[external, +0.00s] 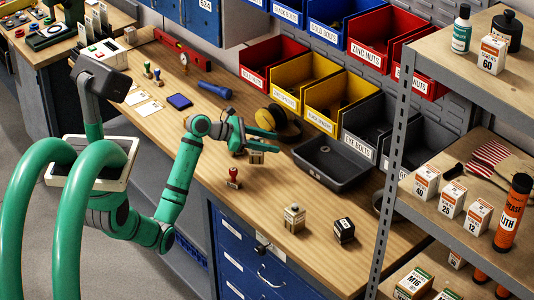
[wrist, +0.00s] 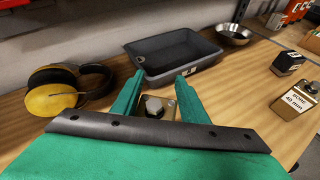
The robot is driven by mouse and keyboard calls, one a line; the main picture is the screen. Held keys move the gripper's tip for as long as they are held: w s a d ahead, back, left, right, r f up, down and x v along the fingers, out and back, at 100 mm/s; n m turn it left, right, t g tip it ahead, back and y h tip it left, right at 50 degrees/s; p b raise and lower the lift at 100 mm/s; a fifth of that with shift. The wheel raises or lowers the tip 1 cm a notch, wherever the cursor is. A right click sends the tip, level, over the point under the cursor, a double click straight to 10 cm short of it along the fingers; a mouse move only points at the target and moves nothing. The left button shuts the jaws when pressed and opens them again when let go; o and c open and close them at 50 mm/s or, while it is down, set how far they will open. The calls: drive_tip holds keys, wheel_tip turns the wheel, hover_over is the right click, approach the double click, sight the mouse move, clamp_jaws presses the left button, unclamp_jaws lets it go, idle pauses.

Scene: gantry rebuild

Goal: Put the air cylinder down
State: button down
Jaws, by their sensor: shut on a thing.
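My gripper (external: 268,140) is shut on the air cylinder (external: 256,158), a small tan and metal block low between the green fingers. In the wrist view my gripper (wrist: 155,92) has a finger on each side of the air cylinder (wrist: 154,106), whose top shows a metal nut. It is over the wooden bench or touching it; I cannot tell which. A similar block marked "BORE 40 mm" (wrist: 296,100) stands to the right; it also shows in the external view (external: 294,218).
A grey tray (external: 318,178) lies beyond the gripper, yellow ear defenders (wrist: 52,92) to its left. A dark block (external: 344,231) and a red-handled stamp (external: 234,178) stand on the bench (external: 265,205). A metal bowl (wrist: 233,32) is at the back; shelving stands at right.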

drive_tip(key=shift+w+d+f, duration=0.1)
drive_tip(key=shift+w+f, duration=0.1)
drive_tip(key=shift+f, duration=1.55)
drive_tip(key=shift+f, duration=0.1)
drive_tip(key=c, duration=1)
unclamp_jaws()
drive_tip(key=shift+c, duration=0.2)
drive_tip(key=v, duration=1.2)
